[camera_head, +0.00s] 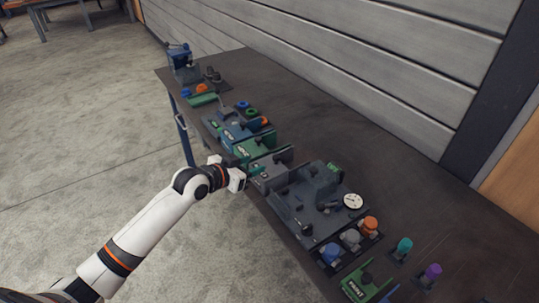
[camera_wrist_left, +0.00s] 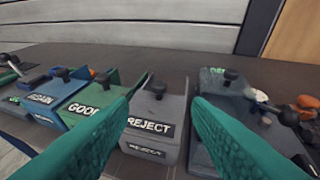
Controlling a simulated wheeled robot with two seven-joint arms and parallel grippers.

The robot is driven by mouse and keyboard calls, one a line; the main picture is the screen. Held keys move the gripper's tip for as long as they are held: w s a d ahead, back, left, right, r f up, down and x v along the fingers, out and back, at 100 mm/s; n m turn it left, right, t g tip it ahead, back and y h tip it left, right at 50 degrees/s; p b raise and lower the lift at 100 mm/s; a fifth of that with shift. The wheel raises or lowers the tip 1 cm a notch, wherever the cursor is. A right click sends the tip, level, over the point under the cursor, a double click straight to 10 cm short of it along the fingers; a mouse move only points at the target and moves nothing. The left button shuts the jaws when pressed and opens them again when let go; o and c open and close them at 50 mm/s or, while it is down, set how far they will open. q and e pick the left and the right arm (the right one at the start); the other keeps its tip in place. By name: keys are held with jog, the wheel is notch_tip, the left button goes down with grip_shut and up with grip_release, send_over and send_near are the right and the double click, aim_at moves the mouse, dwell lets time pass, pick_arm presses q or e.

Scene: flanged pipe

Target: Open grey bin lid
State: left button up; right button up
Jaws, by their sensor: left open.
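The grey bin (camera_wrist_left: 153,158) is marked REJECT and stands on the bench in the left wrist view. Its grey lid (camera_wrist_left: 168,107) has a black knob (camera_wrist_left: 157,88) and appears to lie closed over the bin. In the head view the grey bin (camera_head: 268,172) is near the front edge of the bench. My left gripper (camera_wrist_left: 162,100) is open and empty, its two teal fingers to either side of the grey bin in the view. In the head view the left gripper (camera_head: 243,182) is just in front of the bins. No contact with the knob shows.
A green bin (camera_wrist_left: 88,103) marked GOOD and a blue bin (camera_wrist_left: 45,98) stand left of the grey one. A dark fixture (camera_head: 318,200) with a white dial (camera_head: 353,201) is to the right. The rear of the dark bench (camera_head: 330,120) is clear.

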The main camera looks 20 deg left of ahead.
aim_at(274, 158)
pick_arm(q)
jog(key=x, duration=0.9)
jog(key=shift+f, duration=0.15)
jog(key=shift+w+f, duration=0.15)
jog(key=shift+w, duration=0.2)
pick_arm(e)
jog(key=shift+w+d+r, duration=0.2)
jog(key=shift+w+r, duration=0.1)
jog(key=shift+w, duration=0.15)
jog(key=shift+s, duration=0.1)
pick_arm(q)
grip_shut()
pick_arm(e)
jog(key=shift+s+a, duration=0.15)
jog(key=shift+a, duration=0.05)
